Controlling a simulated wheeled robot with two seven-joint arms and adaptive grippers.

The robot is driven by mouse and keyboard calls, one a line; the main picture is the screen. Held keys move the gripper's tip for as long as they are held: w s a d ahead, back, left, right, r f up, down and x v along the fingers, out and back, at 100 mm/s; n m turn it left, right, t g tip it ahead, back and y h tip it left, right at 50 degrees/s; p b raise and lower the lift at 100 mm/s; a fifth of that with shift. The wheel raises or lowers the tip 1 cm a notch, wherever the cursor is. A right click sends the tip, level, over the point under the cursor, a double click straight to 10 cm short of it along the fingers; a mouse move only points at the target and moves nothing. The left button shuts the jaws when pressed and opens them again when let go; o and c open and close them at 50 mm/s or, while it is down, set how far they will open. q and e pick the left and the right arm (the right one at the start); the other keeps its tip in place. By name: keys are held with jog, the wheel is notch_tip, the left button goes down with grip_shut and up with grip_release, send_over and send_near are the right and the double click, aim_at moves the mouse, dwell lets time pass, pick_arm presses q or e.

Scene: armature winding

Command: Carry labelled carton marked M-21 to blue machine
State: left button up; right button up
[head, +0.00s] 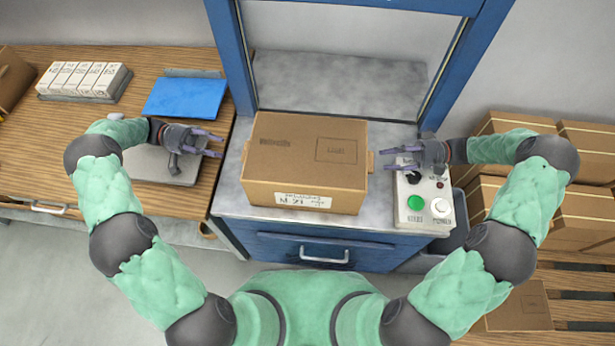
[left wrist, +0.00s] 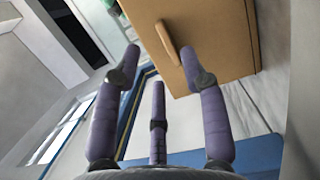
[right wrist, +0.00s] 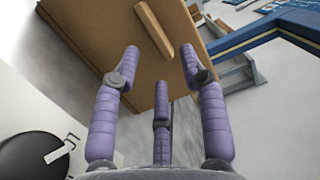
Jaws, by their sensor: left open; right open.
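The carton marked M-21 (head: 305,160) sits upright on the grey bed of the blue machine (head: 320,240), its white label facing me. My left gripper (head: 216,145) is open and empty, just left of the carton and apart from it. My right gripper (head: 388,158) is open and empty, close to the carton's right side. The left wrist view shows the carton (left wrist: 215,45) with a handle strip on its side, beyond the spread fingers. The right wrist view shows the carton's other side (right wrist: 110,35) with a similar strip.
A control box (head: 425,205) with green and white buttons stands right of the carton. A wooden bench (head: 50,150) at left holds a blue folder (head: 186,98) and a tray of small white boxes (head: 82,80). Several cartons (head: 580,205) are stacked on a pallet at right.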

jog(key=d, duration=0.5)
jog(key=w+d, duration=0.1)
jog(key=d, duration=0.2)
jog(key=shift+d, duration=0.2)
pick_arm(q)
jog(key=o, duration=0.5)
pick_arm(e)
jog(key=shift+r+p, duration=0.95)
pick_arm(q)
jog(key=shift+w+a+r+p, duration=0.1)
jog(key=shift+a+r+p, duration=0.45)
jog(key=shift+r, duration=0.6)
jog(key=shift+s+a+r+p, duration=0.1)
jog(key=shift+a+r+p, duration=0.4)
jog(key=shift+r, duration=0.7)
jog(key=shift+w+a+r+p, duration=0.1)
jog(key=shift+a+r+p, duration=0.4)
jog(key=shift+r, duration=0.65)
pick_arm(e)
jog(key=shift+r, duration=1.6)
pick_arm(q)
jog(key=shift+d+r, duration=0.1)
